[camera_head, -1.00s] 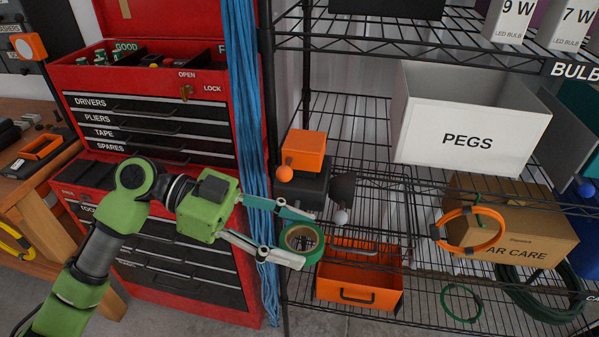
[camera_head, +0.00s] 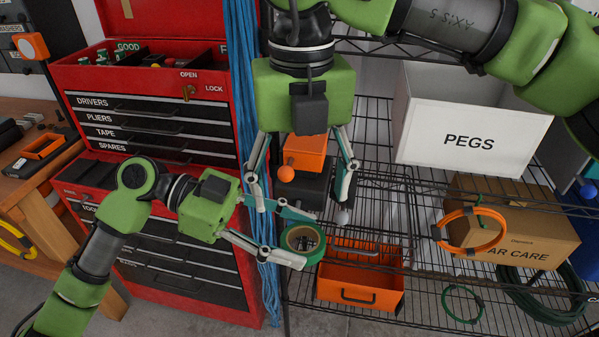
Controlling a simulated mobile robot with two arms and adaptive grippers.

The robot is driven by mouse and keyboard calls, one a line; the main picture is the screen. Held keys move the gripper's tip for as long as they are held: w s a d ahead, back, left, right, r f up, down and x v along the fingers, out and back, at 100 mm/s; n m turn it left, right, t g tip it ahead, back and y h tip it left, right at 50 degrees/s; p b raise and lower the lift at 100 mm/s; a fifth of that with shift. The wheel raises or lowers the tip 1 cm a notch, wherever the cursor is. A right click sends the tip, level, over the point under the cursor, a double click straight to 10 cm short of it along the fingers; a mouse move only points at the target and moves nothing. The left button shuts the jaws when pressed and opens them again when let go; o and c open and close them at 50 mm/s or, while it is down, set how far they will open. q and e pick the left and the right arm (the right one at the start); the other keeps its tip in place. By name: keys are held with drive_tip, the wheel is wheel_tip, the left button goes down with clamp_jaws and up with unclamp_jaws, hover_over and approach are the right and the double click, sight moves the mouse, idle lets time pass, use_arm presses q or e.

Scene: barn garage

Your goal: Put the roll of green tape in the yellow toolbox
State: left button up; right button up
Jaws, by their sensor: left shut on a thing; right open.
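The roll of green tape (camera_head: 290,250) is at the fingertips of my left gripper (camera_head: 288,238), which is shut on it. It is in front of the shelf, above and in front of an open orange box (camera_head: 358,291) with a handle. My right gripper (camera_head: 302,205) points down from above, open and empty. Its spread fingertips are just above the tape, one on each side. I see no clearly yellow toolbox; the open box looks orange.
A red tool chest (camera_head: 185,200) stands at left. Blue cables (camera_head: 243,90) hang beside the wire shelf.

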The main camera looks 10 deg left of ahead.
sight(300, 237)
wheel_tip(300, 237, down, 10)
drive_tip(key=shift+f, duration=0.1)
idle(0.4)
drive_tip(key=c, duration=1.2)
use_arm(q)
drive_tip(key=o, duration=1.2)
drive_tip(key=shift+a, duration=0.1)
